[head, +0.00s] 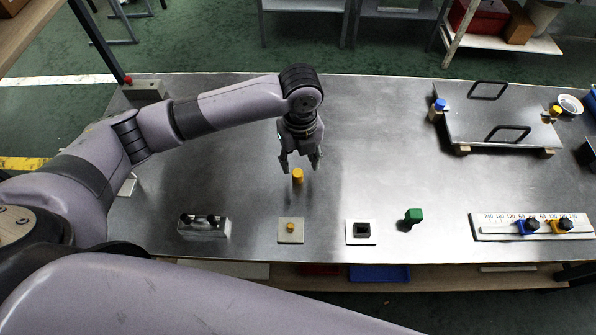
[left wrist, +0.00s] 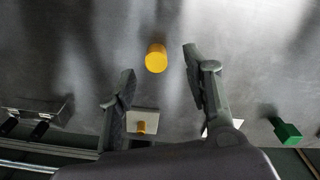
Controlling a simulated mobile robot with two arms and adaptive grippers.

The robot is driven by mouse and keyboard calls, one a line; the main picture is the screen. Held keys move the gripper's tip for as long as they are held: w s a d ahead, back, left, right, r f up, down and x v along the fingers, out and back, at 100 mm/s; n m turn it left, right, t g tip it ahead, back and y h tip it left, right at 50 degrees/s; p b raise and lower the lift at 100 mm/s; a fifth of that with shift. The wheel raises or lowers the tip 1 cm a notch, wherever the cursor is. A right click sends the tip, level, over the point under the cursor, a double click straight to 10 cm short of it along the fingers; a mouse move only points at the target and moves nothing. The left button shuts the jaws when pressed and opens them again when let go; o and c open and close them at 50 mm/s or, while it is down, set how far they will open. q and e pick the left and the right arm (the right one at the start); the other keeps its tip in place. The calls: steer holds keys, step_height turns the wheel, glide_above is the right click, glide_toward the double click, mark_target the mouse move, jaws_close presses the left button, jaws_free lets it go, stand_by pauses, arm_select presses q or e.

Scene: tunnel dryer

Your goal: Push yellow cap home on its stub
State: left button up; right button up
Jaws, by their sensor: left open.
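The yellow cap (head: 297,176) stands on the metal bench as a small cylinder, also in the left wrist view (left wrist: 156,58). The small yellow-orange stub (head: 290,227) rises from a light square plate (head: 282,238) nearer the front edge, in line below the cap in the head view. It also shows in the left wrist view (left wrist: 141,127). My left gripper (head: 299,165) points down over the cap, fingers spread and empty. In the left wrist view the cap appears between the fingertips, touching neither; the height gap is hard to judge. My right gripper is not in view.
A metal holder (head: 192,234) is on the left. A scale rail with knobs (head: 500,234) and a handled panel (head: 470,122) are farther right. The bench middle is clear.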

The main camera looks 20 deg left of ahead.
mark_target(298, 173)
arm_select(q)
steer(key=shift+s+f+p, duration=0.3)
steer(key=shift+f+p, duration=0.05)
steer(key=shift+f, duration=0.2)
step_height(298, 173, down, 4)
steer(key=shift+a+r+p, duration=0.1)
steer(key=shift+r+p, duration=0.1)
steer(key=shift+p, duration=0.3)
steer(key=shift+f, duration=0.25)
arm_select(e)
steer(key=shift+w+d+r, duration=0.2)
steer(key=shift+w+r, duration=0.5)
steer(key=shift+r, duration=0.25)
arm_select(q)
steer(key=shift+c, duration=0.2)
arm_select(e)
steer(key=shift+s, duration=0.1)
arm_select(q)
steer(key=c, duration=1)
